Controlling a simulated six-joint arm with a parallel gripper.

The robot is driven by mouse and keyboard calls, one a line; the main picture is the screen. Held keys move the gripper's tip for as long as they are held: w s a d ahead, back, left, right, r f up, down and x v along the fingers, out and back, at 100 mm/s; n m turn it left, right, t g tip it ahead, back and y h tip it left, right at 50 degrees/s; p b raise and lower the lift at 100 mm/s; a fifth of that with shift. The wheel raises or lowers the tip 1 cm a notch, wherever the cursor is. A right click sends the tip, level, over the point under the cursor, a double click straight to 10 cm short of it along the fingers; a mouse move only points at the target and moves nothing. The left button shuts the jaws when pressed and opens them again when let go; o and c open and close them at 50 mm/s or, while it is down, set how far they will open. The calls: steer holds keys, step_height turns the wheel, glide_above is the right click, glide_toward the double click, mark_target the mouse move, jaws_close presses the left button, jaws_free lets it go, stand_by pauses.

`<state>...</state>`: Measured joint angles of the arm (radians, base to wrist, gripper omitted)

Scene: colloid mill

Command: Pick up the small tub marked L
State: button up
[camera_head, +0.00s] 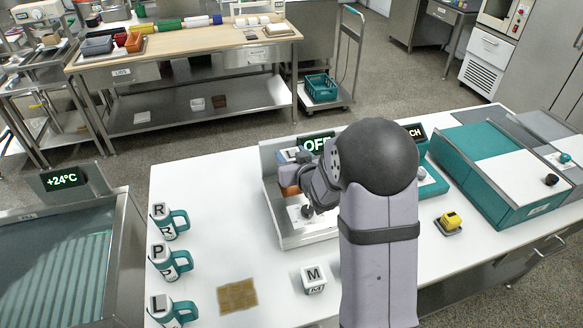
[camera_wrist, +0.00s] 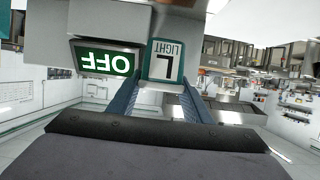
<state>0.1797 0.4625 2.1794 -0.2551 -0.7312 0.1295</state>
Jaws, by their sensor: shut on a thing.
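In the wrist view, the small tub marked L (camera_wrist: 163,62) has a white label reading LIGHT with teal edges. It shows upside down between the two blue fingers of my gripper (camera_wrist: 163,88), which is shut on it. The tub is in front of the machine with the green OFF display (camera_wrist: 107,62). A second tub, marked M (camera_head: 314,279), stands upright on the white table near the front.
Teal-handled mugs marked R (camera_head: 163,222), P (camera_head: 163,262) and L (camera_head: 161,310) stand along the table's left side. A brown mat (camera_head: 238,296) lies near the front. A yellow item (camera_head: 451,220) and a teal box (camera_head: 470,178) are at right. The white table between mugs and machine is clear.

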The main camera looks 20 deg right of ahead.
mark_target(292, 154)
step_height(292, 154, up, 18)
steer(key=p, duration=0.2)
steer(key=shift+r, duration=0.2)
